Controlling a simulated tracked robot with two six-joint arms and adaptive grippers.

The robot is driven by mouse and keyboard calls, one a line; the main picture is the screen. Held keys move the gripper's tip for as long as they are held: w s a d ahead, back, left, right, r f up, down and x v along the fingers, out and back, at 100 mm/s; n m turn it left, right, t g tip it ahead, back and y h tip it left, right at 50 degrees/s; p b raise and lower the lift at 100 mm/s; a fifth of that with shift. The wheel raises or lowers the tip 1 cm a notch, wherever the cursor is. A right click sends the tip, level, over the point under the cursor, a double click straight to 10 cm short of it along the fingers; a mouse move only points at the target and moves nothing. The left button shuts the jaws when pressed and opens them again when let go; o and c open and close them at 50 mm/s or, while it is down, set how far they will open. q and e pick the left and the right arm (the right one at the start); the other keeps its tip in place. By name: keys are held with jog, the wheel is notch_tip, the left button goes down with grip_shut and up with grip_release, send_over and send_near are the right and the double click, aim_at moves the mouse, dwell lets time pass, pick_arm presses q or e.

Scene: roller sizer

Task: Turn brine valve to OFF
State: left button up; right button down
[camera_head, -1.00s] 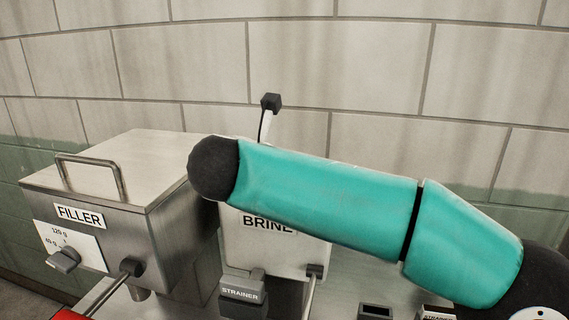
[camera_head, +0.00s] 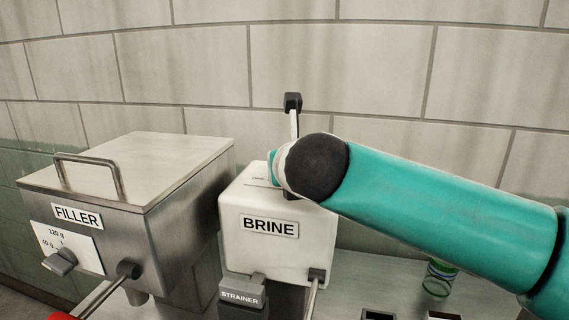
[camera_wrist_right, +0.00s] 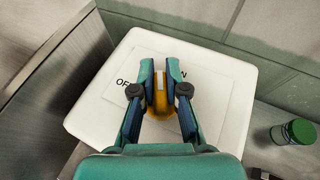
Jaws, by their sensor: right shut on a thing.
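The brine box (camera_head: 273,250) is white, with a BRINE label on its front; its top also shows in the right wrist view (camera_wrist_right: 228,88). On that top is the yellow valve knob (camera_wrist_right: 159,98) with a white pointer line running up the picture. A plate under it bears OFF at the left, partly covered, and a word ending in N behind the fingers at the top. My right gripper (camera_wrist_right: 161,72) is shut on the knob, one finger on each side. In the head view my right arm hides the knob and gripper. My left gripper is not in view.
The steel FILLER machine (camera_head: 140,190) stands left of the brine box, with a dial and a handle on its lid. A green-lidded jar (camera_wrist_right: 294,132) stands to the right of the box. A tiled wall (camera_head: 400,70) is behind.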

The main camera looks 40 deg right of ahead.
jog(key=shift+n+t+y+p, duration=0.3)
jog(key=shift+n+y+p, duration=0.15)
jog(key=shift+n+y, duration=0.25)
jog(key=shift+a, duration=0.1)
jog(key=c, duration=1.2)
grip_release()
jog(key=shift+s, duration=0.1)
jog(key=v, duration=1.1)
jog(key=shift+s+a, duration=0.1)
jog(key=shift+s, duration=0.25)
